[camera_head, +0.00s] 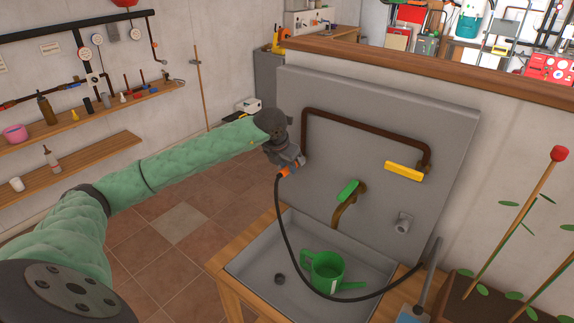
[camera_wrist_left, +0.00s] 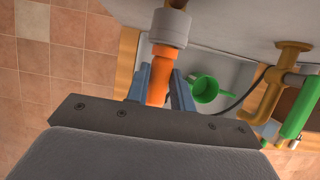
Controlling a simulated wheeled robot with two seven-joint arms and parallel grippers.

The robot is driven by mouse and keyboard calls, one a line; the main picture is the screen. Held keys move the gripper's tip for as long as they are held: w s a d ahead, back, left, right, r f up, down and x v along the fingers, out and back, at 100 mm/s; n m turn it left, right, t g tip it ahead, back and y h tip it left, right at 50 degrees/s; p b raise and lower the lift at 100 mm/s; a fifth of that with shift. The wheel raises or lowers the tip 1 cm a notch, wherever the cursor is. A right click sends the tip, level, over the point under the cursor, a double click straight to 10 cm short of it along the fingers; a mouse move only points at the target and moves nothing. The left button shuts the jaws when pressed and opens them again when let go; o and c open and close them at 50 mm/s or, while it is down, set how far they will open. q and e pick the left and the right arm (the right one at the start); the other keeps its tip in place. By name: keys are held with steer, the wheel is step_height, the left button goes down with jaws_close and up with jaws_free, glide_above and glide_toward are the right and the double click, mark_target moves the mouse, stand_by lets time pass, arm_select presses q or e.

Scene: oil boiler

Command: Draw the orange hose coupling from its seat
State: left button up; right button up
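The orange hose coupling (camera_head: 284,171) is at the left part of the grey panel, with a black hose running down from it. In the left wrist view the coupling (camera_wrist_left: 159,80) points up into a grey round socket (camera_wrist_left: 169,28), its upper end at the socket's mouth. My left gripper (camera_head: 287,157) is at the coupling, on a green-sleeved arm. In the left wrist view its two blue-grey fingers (camera_wrist_left: 160,88) lie close against both sides of the coupling, which looks clamped between them. The gripper partly hides the socket in the head view. My right gripper is not in view.
Below the panel is a grey basin (camera_head: 258,273) holding a green watering can (camera_head: 326,270). The black hose (camera_head: 285,234) loops across the basin. A tap with a green handle (camera_head: 347,191) and a brown pipe with a yellow handle (camera_head: 404,171) are to the right.

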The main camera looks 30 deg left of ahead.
arm_select(q)
jaws_close()
steer(key=shift+s, duration=0.1)
